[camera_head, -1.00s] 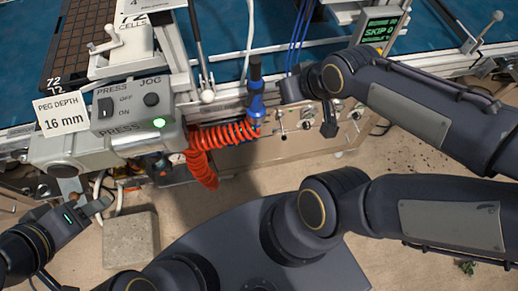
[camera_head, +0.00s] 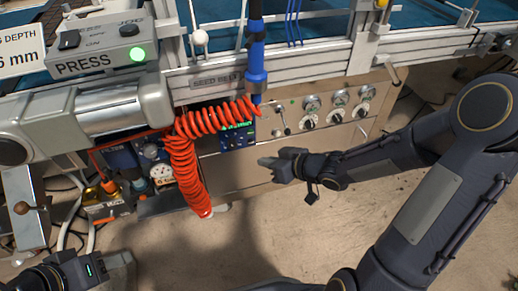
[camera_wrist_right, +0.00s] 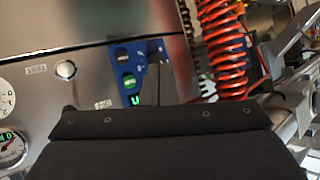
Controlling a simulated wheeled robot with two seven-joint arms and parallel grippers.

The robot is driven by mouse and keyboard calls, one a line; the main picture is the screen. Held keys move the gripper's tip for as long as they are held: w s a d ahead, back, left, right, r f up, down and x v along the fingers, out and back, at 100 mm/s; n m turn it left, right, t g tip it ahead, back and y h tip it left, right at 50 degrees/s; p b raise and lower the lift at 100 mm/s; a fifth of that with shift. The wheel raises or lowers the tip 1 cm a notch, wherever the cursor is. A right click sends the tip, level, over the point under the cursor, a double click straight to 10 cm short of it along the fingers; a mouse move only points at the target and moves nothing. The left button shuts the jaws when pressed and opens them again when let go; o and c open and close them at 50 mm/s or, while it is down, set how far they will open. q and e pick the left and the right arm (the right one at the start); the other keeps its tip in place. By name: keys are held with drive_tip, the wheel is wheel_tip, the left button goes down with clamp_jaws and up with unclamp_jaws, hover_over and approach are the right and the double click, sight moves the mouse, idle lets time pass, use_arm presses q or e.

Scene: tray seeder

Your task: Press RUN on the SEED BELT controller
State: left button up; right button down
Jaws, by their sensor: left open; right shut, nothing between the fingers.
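The SEED BELT controller (camera_head: 238,137) is a small blue box with a lit green display, on the front panel under the SEED BELT label (camera_head: 217,81). The orange coiled hose partly covers it in the head view. In the right wrist view the controller (camera_wrist_right: 145,72) shows a dark button (camera_wrist_right: 122,55), a green button (camera_wrist_right: 129,80) and a lit display. Their lettering is too small to read. My right gripper (camera_head: 268,162) is shut and empty, just right of and below the controller. Its dark housing fills the lower wrist view. My left gripper (camera_head: 122,264) is open at the lower left.
The orange coiled hose (camera_head: 183,165) hangs left of and across the controller. Gauges and knobs (camera_head: 338,108) line the panel to the right. A grey press box (camera_head: 100,45) with a green light is upper left. The floor below the panel is open.

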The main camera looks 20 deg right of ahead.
sight(251, 132)
drive_tip(key=shift+s+a, duration=0.1)
idle(0.3)
drive_tip(key=w+p, duration=0.2)
drive_tip(key=w, duration=0.7)
drive_tip(key=shift+a+f, duration=0.1)
idle(1.9)
drive_tip(key=shift+w+p, duration=0.35)
drive_tip(key=shift+p, duration=0.1)
